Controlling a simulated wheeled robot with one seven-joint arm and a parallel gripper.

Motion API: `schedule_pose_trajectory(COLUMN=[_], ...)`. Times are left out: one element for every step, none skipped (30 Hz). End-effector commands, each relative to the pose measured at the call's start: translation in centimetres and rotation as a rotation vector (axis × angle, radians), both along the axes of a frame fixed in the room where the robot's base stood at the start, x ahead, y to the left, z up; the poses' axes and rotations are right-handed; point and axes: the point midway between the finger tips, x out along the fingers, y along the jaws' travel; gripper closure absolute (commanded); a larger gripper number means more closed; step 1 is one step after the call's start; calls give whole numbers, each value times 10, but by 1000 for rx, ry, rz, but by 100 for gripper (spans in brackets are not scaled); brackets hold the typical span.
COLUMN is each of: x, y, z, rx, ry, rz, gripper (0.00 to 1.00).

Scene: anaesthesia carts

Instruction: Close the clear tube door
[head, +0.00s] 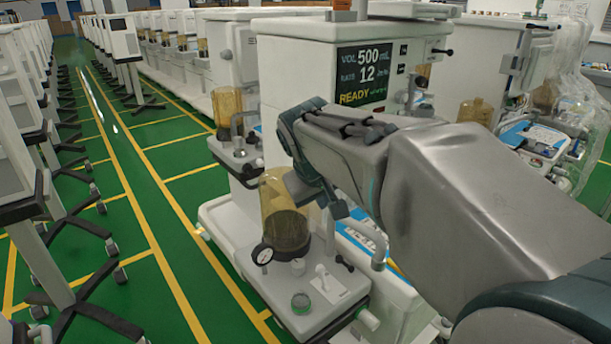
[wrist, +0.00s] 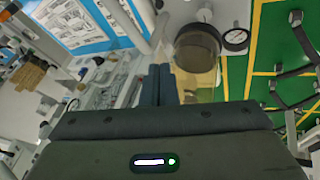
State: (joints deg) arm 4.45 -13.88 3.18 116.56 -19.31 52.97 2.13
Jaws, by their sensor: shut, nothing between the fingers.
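A clear amber tube (head: 286,205) with a dark base stands upright on the front of the nearest anaesthesia cart. It also shows in the wrist view (wrist: 198,58), just right of my fingers. I cannot tell which part of it is the door or how far it is open. My gripper (wrist: 159,70) is shut and empty, with its two dark fingers side by side. In the head view my arm reaches in from the right, and its end is close beside the tube's right side. I cannot tell whether it touches the tube.
The cart's screen (head: 363,75) reads READY. A blue-and-white panel (wrist: 75,25) lies left of my fingers. Stands with wheeled feet line the left. The green aisle (head: 140,190) is clear.

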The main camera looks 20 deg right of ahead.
Motion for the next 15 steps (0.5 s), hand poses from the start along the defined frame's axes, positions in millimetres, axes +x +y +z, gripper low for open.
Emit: schedule_pose_trajectory(x=[15, 22, 29, 34, 38, 41, 44, 46, 48, 49, 51, 53, 56, 58, 61], y=[-7, -11, -15, -18, -19, -22, -23, -24, -26, -27, -28, -30, -32, -34, -37], z=[5, 11, 17, 20, 23, 26, 27, 27, 26, 24, 22, 17, 12, 8, 1], rx=[-30, -48, -67, -79, -88, -99, -104, -108, -110, -112, -112, -111, -111, -111, -111], ry=[-16, -26, -37, -42, -48, -53, -55, -56, -57, -56, -56, -56, -54, -54, -53], rz=[0, 1, 1, 1, 1, 1, 2, 1, 2, 2, 2, 2, 3, 3, 2], gripper=[100, 100, 100, 100, 100, 100, 100, 100, 100, 100, 100, 100, 100, 100, 100])
